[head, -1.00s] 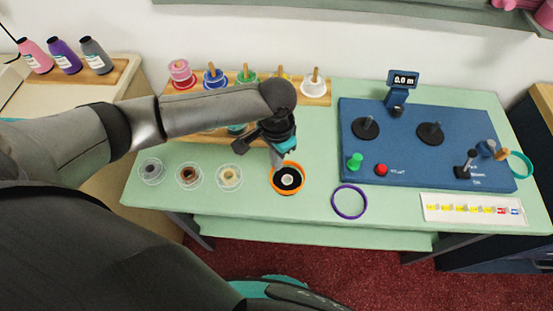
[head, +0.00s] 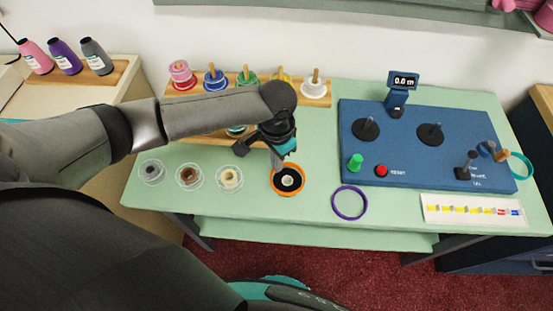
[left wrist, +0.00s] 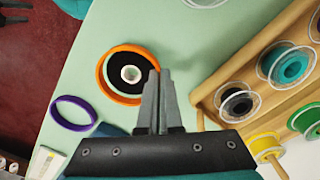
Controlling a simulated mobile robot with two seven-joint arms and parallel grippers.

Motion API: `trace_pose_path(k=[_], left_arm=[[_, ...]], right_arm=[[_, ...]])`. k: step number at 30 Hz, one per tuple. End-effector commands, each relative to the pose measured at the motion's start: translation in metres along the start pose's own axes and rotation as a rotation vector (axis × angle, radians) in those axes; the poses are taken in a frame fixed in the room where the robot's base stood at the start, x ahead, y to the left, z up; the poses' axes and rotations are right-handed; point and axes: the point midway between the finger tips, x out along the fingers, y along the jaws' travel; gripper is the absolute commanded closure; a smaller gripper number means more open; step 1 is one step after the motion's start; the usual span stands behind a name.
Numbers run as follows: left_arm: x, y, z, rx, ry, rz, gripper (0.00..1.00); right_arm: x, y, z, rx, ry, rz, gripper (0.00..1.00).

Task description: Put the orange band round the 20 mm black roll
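The orange band (head: 272,188) shows as a ring around the black roll (head: 288,188), which has a pale core and sits near the counter's front middle. Both also show in the left wrist view, the band (left wrist: 101,80) encircling the black roll (left wrist: 117,66). Whether the band lies flat on the counter I cannot tell. My left gripper (head: 277,164) reaches down at the band's far edge. In the left wrist view its fingers (left wrist: 160,74) are close together with the band's edge at their tips, apparently shut on it. My right gripper is not in view.
A purple band (head: 335,205) lies to the right. Several rolls, including a brown one (head: 189,177), lie in a row to the left. A blue board (head: 400,155) carries posts and a display. A wooden rack (head: 320,100) with spools stands behind.

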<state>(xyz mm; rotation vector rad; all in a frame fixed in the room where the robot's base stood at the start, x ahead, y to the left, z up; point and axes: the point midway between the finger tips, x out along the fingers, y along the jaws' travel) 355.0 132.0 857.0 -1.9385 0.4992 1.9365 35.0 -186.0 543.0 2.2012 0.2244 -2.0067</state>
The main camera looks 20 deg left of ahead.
Motion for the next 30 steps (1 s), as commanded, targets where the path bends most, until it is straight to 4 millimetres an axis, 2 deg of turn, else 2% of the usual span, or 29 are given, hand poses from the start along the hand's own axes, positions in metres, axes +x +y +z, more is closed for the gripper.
trace_pose_path(k=[12,22,30], left_arm=[[0.0052,0.0003,-0.0001,0.0,0.0,0.0,1.0],[0.0052,0.0003,0.0,0.0,0.0,0.001,0.64],[0.0052,0.0003,0.0001,0.0,0.0,0.001,0.63]], right_arm=[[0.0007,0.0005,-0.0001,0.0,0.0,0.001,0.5],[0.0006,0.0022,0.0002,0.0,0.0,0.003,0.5],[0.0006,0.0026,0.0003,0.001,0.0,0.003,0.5]])
